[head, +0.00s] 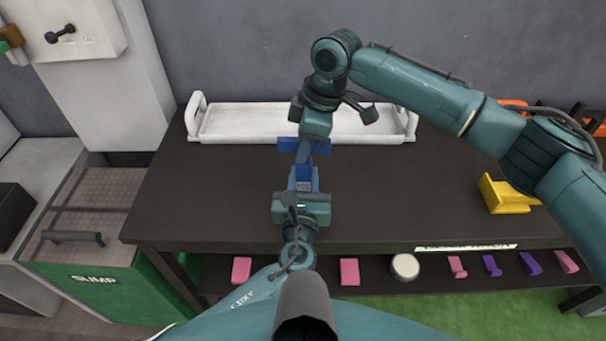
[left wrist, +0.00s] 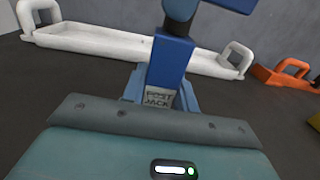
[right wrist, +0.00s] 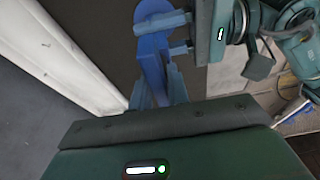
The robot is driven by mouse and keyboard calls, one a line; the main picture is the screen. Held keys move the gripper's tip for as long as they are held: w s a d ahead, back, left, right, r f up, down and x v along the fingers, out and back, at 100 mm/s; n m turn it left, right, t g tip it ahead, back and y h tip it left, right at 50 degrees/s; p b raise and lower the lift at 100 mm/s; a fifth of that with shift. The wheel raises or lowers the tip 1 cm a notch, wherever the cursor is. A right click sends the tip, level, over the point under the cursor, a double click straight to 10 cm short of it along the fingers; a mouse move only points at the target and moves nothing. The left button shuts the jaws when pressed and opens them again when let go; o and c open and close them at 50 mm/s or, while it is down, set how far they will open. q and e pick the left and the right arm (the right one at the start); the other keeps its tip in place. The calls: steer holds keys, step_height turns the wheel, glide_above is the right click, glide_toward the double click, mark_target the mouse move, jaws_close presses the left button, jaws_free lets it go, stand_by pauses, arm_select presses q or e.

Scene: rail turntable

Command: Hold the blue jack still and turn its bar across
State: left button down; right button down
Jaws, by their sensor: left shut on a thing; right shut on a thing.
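The blue jack (head: 304,186) stands on the dark tabletop, its post marked "POST JACK" in the left wrist view (left wrist: 165,78). My left gripper (head: 304,184) is shut on the post from the near side, one finger on each flank. The blue bar (head: 287,146) is at the far side of the jack and lies left to right in the head view. My right gripper (head: 305,152) comes from the far side and is shut on the bar, covering its middle. The right wrist view shows the blue jack (right wrist: 152,55) with left fingers beside it; the grip on the bar is partly hidden.
A white tray (head: 240,134) with raised handles lies behind the jack, beneath my right arm. A yellow block (head: 507,196) sits at the right of the table. Several pink and purple pieces lie on the lower shelf. A green SUMP box (head: 95,280) stands at left.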

steer(key=shift+n+g, duration=0.4)
steer(key=shift+n, duration=1.9)
steer(key=shift+n+g, duration=0.4)
steer(key=shift+n, duration=0.6)
